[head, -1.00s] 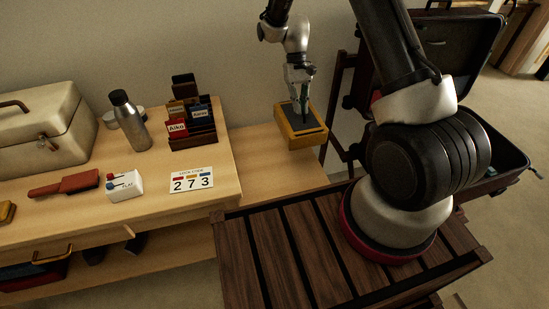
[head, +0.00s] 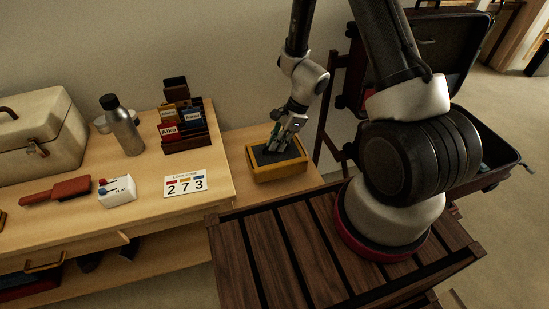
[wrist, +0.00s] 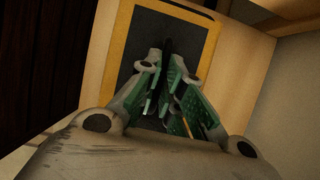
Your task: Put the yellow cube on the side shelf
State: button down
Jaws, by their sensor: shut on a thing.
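The yellow cube (head: 281,173) looks like a low, yellow-sided block with a dark grey top. It is at the side shelf (head: 247,135), the lower wooden surface right of the main table. Whether its underside touches the shelf I cannot tell. My gripper (head: 283,148) points down at the block's top and is shut on it, seemingly by a thin dark upright part in the middle. The wrist view shows the block's yellow rim (wrist: 205,20) beyond the green-padded fingers (wrist: 168,88), which hide part of the top.
The main table (head: 140,205) holds a cream case (head: 40,140), a metal bottle (head: 124,130), a dark card rack (head: 188,140), a red brush-like item (head: 60,190) and a "273" card (head: 186,186). An open suitcase (head: 490,165) stands at right. The wall is close behind the shelf.

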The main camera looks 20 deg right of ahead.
aim_at(277, 156)
jog(key=shift+f, duration=3.2)
jog(key=c, duration=1.6)
grip_release()
jog(key=shift+o, duration=0.2)
jog(key=v, duration=1.2)
jog(key=shift+w+r, duration=0.1)
jog(key=shift+r, duration=0.3)
notch_tip(277, 156, up, 16)
jog(key=s+d+n+t, duration=0.1)
jog(key=s+d+n, duration=0.15)
jog(key=n, duration=0.45)
jog(key=s+d+r+n+t+h, duration=0.1)
jog(key=s+d+r+n+h, duration=0.1)
jog(key=s+r+n, duration=0.3)
jog(key=s+d+r+n+t+h, duration=0.2)
jog(key=s+d+r+n, duration=0.3)
jog(key=s+r, duration=0.6)
jog(key=shift+s+d+r+n+h, duration=0.25)
jog(key=shift+s+r+n+h, duration=0.15)
jog(key=shift+r+n, duration=0.15)
